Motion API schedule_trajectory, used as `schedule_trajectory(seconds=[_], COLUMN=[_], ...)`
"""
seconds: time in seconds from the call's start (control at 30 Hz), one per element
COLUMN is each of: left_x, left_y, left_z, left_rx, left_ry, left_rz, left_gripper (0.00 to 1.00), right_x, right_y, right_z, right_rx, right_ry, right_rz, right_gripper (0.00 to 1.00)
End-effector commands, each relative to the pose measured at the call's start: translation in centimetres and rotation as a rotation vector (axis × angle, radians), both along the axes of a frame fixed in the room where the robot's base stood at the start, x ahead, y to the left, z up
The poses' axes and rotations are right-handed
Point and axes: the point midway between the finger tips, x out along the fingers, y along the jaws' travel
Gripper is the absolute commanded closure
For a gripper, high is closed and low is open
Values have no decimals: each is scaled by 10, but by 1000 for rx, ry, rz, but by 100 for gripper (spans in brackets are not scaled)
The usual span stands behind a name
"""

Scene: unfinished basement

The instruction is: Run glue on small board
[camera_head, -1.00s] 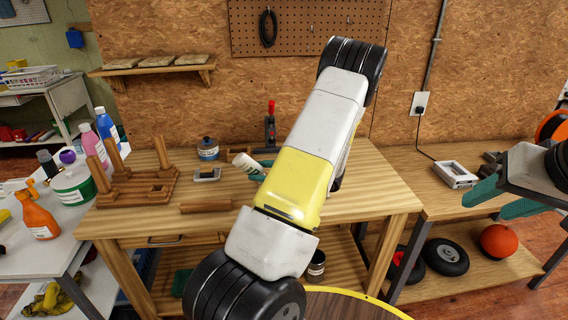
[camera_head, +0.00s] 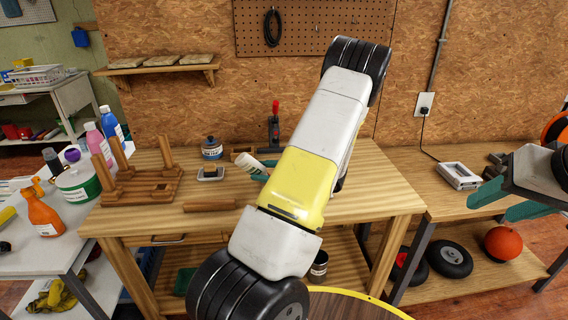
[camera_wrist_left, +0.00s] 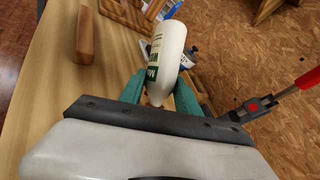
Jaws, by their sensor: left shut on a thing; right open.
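My left gripper (camera_wrist_left: 160,95) is shut on a white glue bottle (camera_wrist_left: 168,48) with a green-lettered label. In the head view, the bottle (camera_head: 249,163) is tilted above the workbench, and my left arm hides much of this gripper. A small wooden board (camera_head: 210,204) lies flat near the front edge of the bench, to the left of the bottle and apart from it. The board also shows in the left wrist view (camera_wrist_left: 85,36). My right gripper (camera_head: 505,202) is open and empty at the far right, over the lower bench.
A wooden piece with upright posts (camera_head: 138,186) stands on the bench's left side. Behind are a small tray (camera_head: 210,174), a blue-lidded jar (camera_head: 212,149) and a red-handled clamp (camera_head: 274,128). A side table (camera_head: 60,258) holds several bottles. The bench's front right is clear.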

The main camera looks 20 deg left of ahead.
Motion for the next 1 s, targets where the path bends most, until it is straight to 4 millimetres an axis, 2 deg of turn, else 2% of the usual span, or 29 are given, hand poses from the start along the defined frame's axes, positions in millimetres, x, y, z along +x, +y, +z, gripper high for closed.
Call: schedule_trajectory(seconds=[0.33, 1.0], left_x=[0, 0], left_y=[0, 0], left_z=[6, 73], left_rx=[1, 0], left_ry=[-2, -3], left_rz=[0, 0], left_gripper=[100, 100], right_x=[0, 0], right_y=[0, 0], right_z=[0, 0], right_rx=[0, 0], right_ry=[0, 0], right_rz=[0, 0], right_gripper=[52, 52])
